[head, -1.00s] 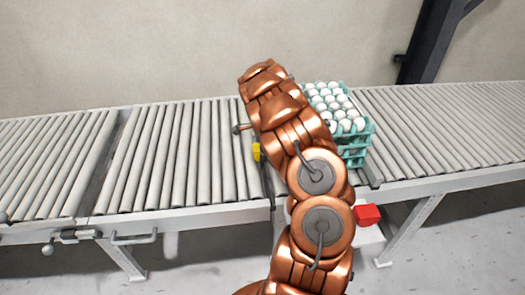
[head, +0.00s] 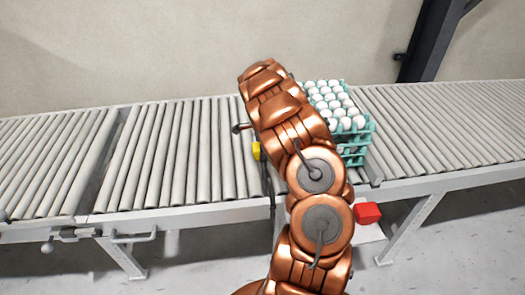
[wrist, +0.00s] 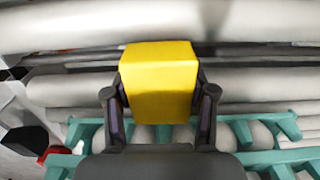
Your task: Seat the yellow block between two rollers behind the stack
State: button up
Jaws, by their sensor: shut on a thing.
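The yellow block (wrist: 160,82) is held between the two fingers of my gripper (wrist: 160,95) in the wrist view. It is over or at the rollers beside the stack; whether it touches them I cannot tell. In the head view a small part of the yellow block (head: 256,151) shows left of my copper arm, which hides most of the gripper. The stack of teal egg trays (head: 357,150) with white eggs stands on the conveyor just right of my arm. A teal tray edge (wrist: 265,160) shows below the block in the wrist view.
The roller conveyor (head: 180,155) runs across the view, with free rollers left of the block and right of the stack. A red block (head: 367,213) lies on a light surface below the conveyor's front edge. A wall stands behind.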

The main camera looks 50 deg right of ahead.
jog(key=shift+f, duration=0.3)
jog(key=o, duration=1.6)
notch_tip(320, 180, up, 11)
jog(key=shift+r, duration=0.5)
